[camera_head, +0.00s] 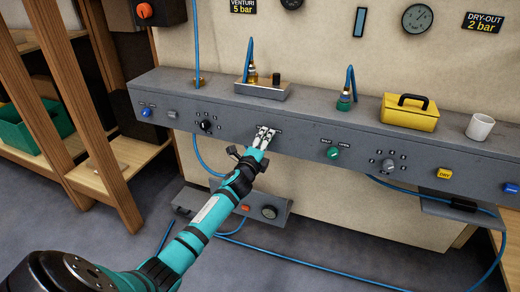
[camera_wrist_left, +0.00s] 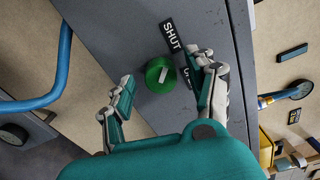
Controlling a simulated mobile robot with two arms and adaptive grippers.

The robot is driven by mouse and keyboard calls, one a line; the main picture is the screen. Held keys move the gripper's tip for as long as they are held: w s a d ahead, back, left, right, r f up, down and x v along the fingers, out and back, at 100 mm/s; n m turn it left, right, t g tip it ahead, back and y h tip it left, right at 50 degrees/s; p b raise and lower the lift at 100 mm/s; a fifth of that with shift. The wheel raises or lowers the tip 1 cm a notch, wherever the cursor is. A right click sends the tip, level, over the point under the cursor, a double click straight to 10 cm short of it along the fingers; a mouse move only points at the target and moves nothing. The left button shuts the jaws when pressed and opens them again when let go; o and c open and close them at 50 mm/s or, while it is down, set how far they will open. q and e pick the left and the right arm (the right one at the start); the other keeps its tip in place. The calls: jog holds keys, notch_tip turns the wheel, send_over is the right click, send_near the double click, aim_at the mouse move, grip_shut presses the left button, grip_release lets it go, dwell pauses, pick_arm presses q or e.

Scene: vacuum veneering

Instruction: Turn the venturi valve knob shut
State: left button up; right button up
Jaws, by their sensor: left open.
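A round green knob (camera_wrist_left: 151,83) with a white pointer mark sits on the grey panel in the left wrist view. A black label reading SHUT (camera_wrist_left: 171,36) is beside it; a second label is mostly covered by a finger. My left gripper (camera_wrist_left: 167,72) is open, with one finger on each side of the knob. I see gaps, so the fingers look apart from it. In the head view my left gripper (camera_head: 266,133) is at the front face of the panel and hides this knob. My right gripper is not in view.
The long grey panel (camera_head: 295,132) carries another green knob (camera_head: 333,153), black selector knobs and coloured buttons. A yellow box (camera_head: 409,115) and a white cup (camera_head: 480,127) stand on top. Below is a pedal unit (camera_head: 230,205); blue hoses cross the floor. A wooden rack (camera_head: 100,130) is left.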

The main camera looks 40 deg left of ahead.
pick_arm(q)
jog(key=v, duration=1.1)
jog(key=shift+s, duration=0.3)
jog(key=shift+f, duration=0.1)
